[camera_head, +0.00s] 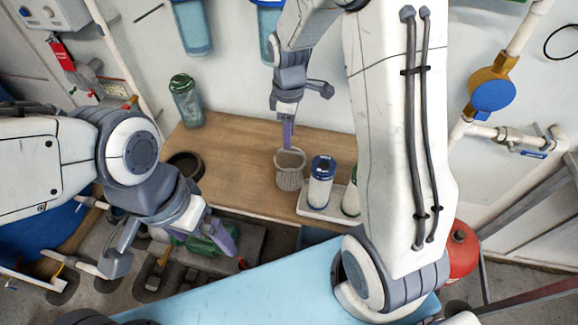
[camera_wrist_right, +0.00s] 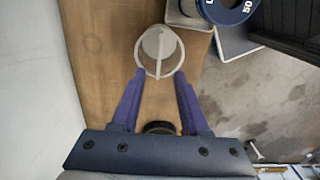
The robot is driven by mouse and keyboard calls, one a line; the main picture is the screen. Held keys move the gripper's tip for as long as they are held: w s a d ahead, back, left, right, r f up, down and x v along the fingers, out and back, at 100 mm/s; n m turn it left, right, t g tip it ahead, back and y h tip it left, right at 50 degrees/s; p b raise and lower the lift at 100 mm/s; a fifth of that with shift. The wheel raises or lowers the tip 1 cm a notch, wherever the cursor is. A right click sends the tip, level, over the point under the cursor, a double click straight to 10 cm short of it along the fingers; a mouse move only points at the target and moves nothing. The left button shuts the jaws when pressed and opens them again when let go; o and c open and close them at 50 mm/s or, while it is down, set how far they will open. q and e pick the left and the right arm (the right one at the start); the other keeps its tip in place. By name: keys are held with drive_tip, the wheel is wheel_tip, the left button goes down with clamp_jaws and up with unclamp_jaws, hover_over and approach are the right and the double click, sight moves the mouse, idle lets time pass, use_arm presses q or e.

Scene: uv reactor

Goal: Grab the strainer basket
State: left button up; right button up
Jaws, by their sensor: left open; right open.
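The strainer basket (camera_head: 289,172) is a light grey, tapered basket standing upright on the wooden bench. In the right wrist view, the strainer basket (camera_wrist_right: 160,38) shows from above with a handle across its round opening. My right gripper (camera_head: 288,140), with purple fingers, hangs just above the basket in the head view. In the wrist view, the right gripper (camera_wrist_right: 160,74) is open, its fingertips either side of the basket's near rim; contact cannot be told. My left gripper (camera_head: 225,242) is open and empty, low at the left, away from the basket.
A white tray (camera_head: 314,212) with a blue-lidded canister (camera_head: 321,180) and a green-trimmed one stands right of the basket. A dark ring (camera_head: 186,166) and a green-tinted jar (camera_head: 186,102) are on the bench (camera_head: 235,150) to the left. Bare wood lies between.

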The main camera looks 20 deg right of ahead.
sight(290, 152)
drive_tip(key=shift+d+f+p, duration=0.15)
drive_tip(key=shift+f+p, duration=0.5)
drive_tip(key=shift+f, duration=2.95)
clamp_jaws()
